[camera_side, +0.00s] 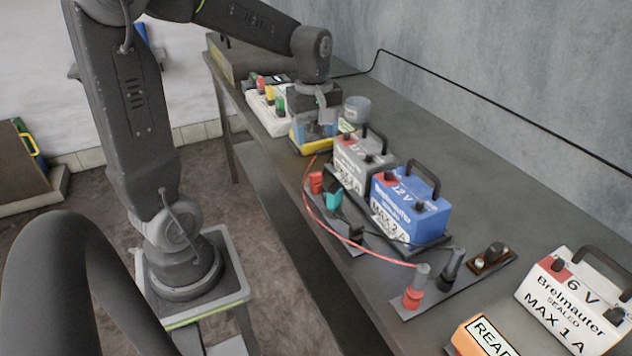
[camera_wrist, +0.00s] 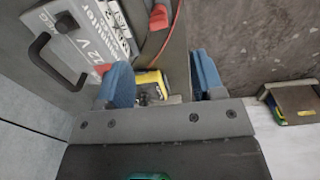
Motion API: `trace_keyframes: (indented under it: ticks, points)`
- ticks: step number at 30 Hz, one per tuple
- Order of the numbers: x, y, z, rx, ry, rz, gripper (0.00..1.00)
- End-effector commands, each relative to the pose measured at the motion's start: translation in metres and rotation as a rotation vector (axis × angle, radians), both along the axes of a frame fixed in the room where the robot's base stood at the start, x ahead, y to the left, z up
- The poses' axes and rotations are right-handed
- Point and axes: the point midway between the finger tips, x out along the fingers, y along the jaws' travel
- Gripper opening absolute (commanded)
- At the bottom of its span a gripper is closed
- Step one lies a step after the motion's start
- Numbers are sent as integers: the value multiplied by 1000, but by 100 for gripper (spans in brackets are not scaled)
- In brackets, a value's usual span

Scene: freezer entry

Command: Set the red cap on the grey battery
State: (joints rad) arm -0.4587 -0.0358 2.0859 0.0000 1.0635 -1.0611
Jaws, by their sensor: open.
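The grey battery (camera_side: 362,158), marked 12 V, stands upright on a dark tray, with a black handle and a red patch on its near top corner. It also shows in the wrist view (camera_wrist: 82,42) at upper left. A small red piece (camera_side: 316,182), possibly the red cap, sits beside a teal one in front of the battery. A red piece (camera_wrist: 158,17) shows at the top of the wrist view.
A blue 12 V battery (camera_side: 408,204) stands nearer on the tray. A red lead (camera_side: 345,232) arcs along the front. A plate with red and black plugs (camera_side: 430,290) and a white 6 V battery (camera_side: 573,300) stand nearer. A grey cup (camera_side: 357,108) is behind my gripper.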

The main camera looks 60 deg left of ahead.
Motion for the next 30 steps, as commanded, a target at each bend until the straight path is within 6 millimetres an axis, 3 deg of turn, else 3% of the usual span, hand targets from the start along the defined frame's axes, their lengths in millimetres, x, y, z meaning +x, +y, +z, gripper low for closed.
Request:
trace_keyframes:
  ticks: [4, 15, 25, 30]
  points:
    - [3, 12, -10, -15, 27, 94, 62]
    - [3, 11, -74, -16, 30, 97, 62]
    - [5, 11, -101, -15, 28, 95, 62]
    - [8, 12, -127, -16, 30, 95, 62]
